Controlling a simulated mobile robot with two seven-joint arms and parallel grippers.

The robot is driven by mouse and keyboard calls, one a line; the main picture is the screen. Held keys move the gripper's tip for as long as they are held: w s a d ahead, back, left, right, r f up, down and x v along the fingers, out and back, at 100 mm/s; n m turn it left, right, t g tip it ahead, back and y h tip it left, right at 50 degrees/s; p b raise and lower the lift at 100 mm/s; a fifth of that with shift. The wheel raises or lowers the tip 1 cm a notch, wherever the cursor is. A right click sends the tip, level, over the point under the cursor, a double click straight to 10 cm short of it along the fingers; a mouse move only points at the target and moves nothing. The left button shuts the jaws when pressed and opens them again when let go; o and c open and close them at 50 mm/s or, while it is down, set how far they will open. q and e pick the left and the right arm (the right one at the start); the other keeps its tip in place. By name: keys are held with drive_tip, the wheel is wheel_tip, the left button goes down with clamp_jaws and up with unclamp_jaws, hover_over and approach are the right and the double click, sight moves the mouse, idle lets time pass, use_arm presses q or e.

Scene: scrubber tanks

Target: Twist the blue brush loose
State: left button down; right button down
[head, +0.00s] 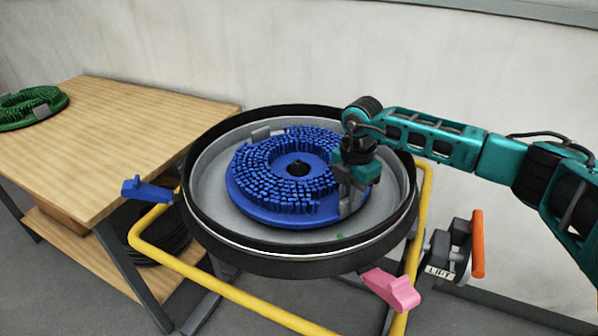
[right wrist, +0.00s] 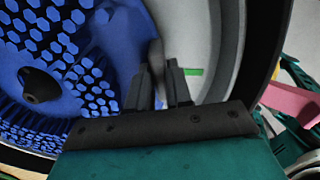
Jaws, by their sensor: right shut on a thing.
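The round blue brush (head: 275,205) lies bristles up inside the grey pan with a black rim (head: 290,262). It has a dark hub (head: 298,169) at its centre and a grey tab (head: 261,133) at its far left edge. My right gripper (head: 350,197) is at the brush's right edge, pointing down. In the right wrist view its fingers (right wrist: 161,88) are closed around another grey tab (right wrist: 157,60) at the brush's edge. The brush (right wrist: 105,45) fills the left of that view. The tab's lower end is hidden between the fingers. My left gripper is out of view.
A yellow tube frame (head: 240,306) surrounds the pan, with a blue lever (head: 146,189) at left and a pink lever (head: 391,289) at front right. An orange-handled lift lever (head: 477,245) stands at right. A green brush (head: 30,106) lies on the wooden table (head: 130,130).

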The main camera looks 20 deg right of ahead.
drive_tip(key=shift+d, duration=0.1)
drive_tip(key=shift+w+d+n+b, duration=0.25)
drive_tip(key=shift+d+n, duration=0.15)
drive_tip(key=shift+d, duration=0.2)
drive_tip(key=shift+w+d+n+b, duration=0.1)
drive_tip(key=shift+d+n+b, duration=0.1)
drive_tip(key=shift+d+n, duration=0.3)
drive_tip(key=shift+d, duration=0.1)
drive_tip(key=shift+w+d, duration=0.1)
drive_tip(key=shift+w+d+n+b, duration=0.3)
drive_tip(key=shift+d+n, duration=0.15)
drive_tip(key=shift+d, duration=0.15)
drive_tip(key=shift+w+d+n+b, duration=0.3)
drive_tip(key=shift+d+n, duration=0.15)
drive_tip(key=shift+d, duration=0.1)
drive_tip(key=shift+d, duration=0.1)
